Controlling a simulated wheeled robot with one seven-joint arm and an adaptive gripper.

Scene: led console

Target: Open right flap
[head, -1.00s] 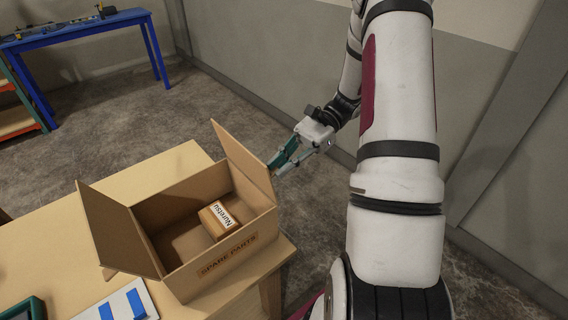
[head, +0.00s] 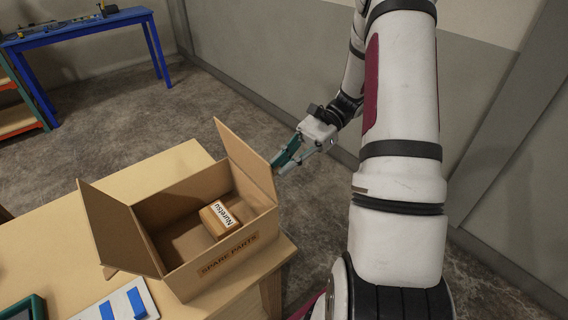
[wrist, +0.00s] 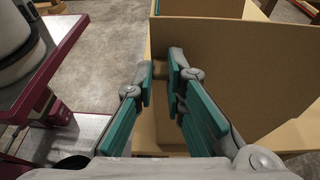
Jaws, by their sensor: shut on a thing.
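An open cardboard box (head: 190,262) labelled SPARE PARTS stands on the light wooden table. Its right flap (head: 245,160) stands up, tilted only slightly from upright; it also fills much of the wrist view (wrist: 245,85). Its left flap (head: 112,228) stands up and leans outward. My gripper (head: 280,163) is at the outer right edge of the right flap. In the wrist view my gripper (wrist: 165,75) has its teal fingers close together, shut on the flap's edge. The exact contact is partly hidden by the fingers.
A brown block with a white label (head: 220,218) lies inside the box. The wooden table (head: 165,165) has bare room behind the box. A blue and white item (head: 122,303) and a teal-framed device (head: 25,308) lie in front. A blue table (head: 75,30) stands far off.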

